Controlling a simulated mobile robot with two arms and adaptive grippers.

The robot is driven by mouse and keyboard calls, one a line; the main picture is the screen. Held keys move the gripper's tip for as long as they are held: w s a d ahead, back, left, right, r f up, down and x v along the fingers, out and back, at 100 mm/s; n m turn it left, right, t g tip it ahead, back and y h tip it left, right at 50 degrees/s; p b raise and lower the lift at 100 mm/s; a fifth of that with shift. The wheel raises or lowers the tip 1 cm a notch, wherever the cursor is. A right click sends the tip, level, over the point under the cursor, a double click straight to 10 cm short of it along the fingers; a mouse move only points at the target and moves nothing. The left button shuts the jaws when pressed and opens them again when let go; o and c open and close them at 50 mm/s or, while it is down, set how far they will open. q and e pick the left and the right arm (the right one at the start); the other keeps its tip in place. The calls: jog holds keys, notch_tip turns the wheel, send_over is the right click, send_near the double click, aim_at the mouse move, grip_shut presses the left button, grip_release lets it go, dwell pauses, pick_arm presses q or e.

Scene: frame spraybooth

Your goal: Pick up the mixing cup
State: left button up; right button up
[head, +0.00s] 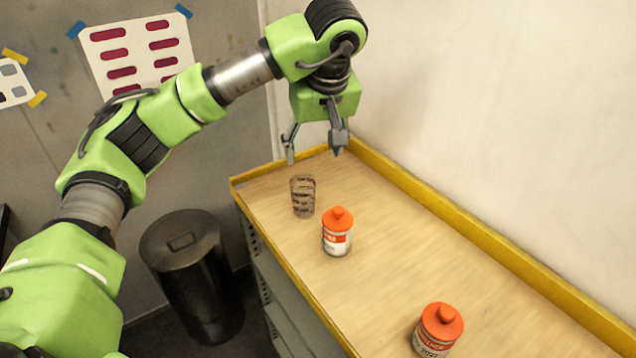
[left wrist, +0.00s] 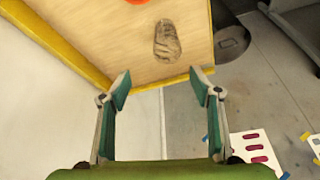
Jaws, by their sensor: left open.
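The mixing cup (head: 303,196) is a clear, greyish cup with dark markings. It stands upright near the far left end of the wooden bench top. In the left wrist view the cup (left wrist: 167,41) shows beyond the fingertips, apart from them. My left gripper (head: 315,154) is open and empty, above and just behind the cup in the head view. Its two fingers (left wrist: 162,88) are spread wide in the left wrist view, with the bench edge and floor between them. My right gripper is in neither view.
An orange-capped bottle (head: 337,232) stands close to the cup, to its right and nearer. Another orange-capped bottle (head: 438,329) is nearer the front. A raised yellow rim (head: 480,232) edges the bench along the wall. A black bin (head: 190,262) stands on the floor at left.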

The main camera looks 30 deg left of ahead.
pick_arm(q)
jog(key=p, duration=0.2)
send_near(302, 182)
jog(key=s, duration=0.2)
jog(key=p+x, duration=0.1)
jog(key=x, duration=0.1)
jog(key=p+x, duration=0.1)
jog(key=x, duration=0.4)
jog(key=shift+w+d+f+p, duration=0.2)
jog(key=shift+w+f+p, duration=0.1)
jog(key=shift+p, duration=0.1)
jog(key=shift+w+f, duration=0.1)
jog(key=shift+f, duration=0.1)
jog(key=c, duration=1)
jog(key=shift+o, duration=0.2)
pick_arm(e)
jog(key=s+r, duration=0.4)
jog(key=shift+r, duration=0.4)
